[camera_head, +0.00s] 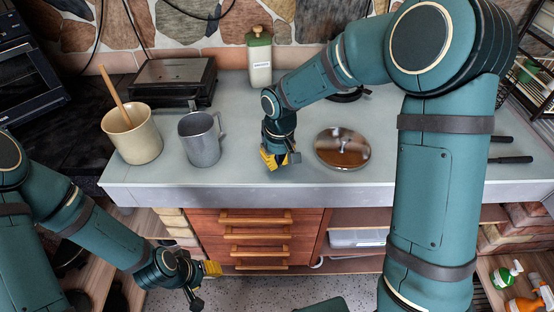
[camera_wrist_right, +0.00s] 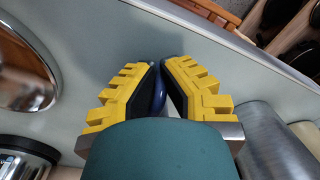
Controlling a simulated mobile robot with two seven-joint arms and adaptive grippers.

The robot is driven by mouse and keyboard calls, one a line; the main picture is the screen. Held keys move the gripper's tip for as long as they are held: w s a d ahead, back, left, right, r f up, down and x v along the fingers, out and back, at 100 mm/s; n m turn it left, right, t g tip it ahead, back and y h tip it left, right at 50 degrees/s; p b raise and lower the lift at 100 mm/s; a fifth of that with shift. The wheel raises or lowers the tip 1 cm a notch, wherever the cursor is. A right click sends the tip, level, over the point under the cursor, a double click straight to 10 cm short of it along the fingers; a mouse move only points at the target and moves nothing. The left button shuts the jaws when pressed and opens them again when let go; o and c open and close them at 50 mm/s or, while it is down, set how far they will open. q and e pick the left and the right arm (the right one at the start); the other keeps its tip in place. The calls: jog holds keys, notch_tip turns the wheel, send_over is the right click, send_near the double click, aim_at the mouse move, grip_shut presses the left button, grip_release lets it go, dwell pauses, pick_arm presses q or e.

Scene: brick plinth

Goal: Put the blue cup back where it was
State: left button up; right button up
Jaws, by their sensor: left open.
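My right gripper (camera_head: 277,161) is low over the grey counter, between the grey metal jug and the shiny lid. In the right wrist view its yellow-padded fingers (camera_wrist_right: 161,70) are close together around a dark blue curved piece (camera_wrist_right: 157,92), which looks like part of the blue cup. Most of the cup is hidden by the fingers and the wrist. I cannot tell whether it touches the counter. My left gripper (camera_head: 205,284) is open and empty, in front of the drawers and below the counter's front edge.
The grey jug (camera_head: 200,143) and a beige pot (camera_head: 134,136) with a wooden spoon stand left. The round lid (camera_head: 342,148) lies right. A cream canister (camera_head: 259,60) and a black grill (camera_head: 175,80) are at the back. The counter (camera_head: 240,120) is bare between jug and right gripper.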

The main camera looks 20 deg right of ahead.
jog(key=o, duration=0.4)
jog(key=shift+r, duration=0.1)
jog(key=r, duration=0.4)
jog(key=r+p, duration=0.1)
jog(key=r, duration=0.3)
jog(key=r+p, duration=0.1)
jog(key=r, duration=0.3)
jog(key=shift+s+d, duration=0.2)
jog(key=shift+d, duration=0.05)
jog(key=shift+f, duration=0.1)
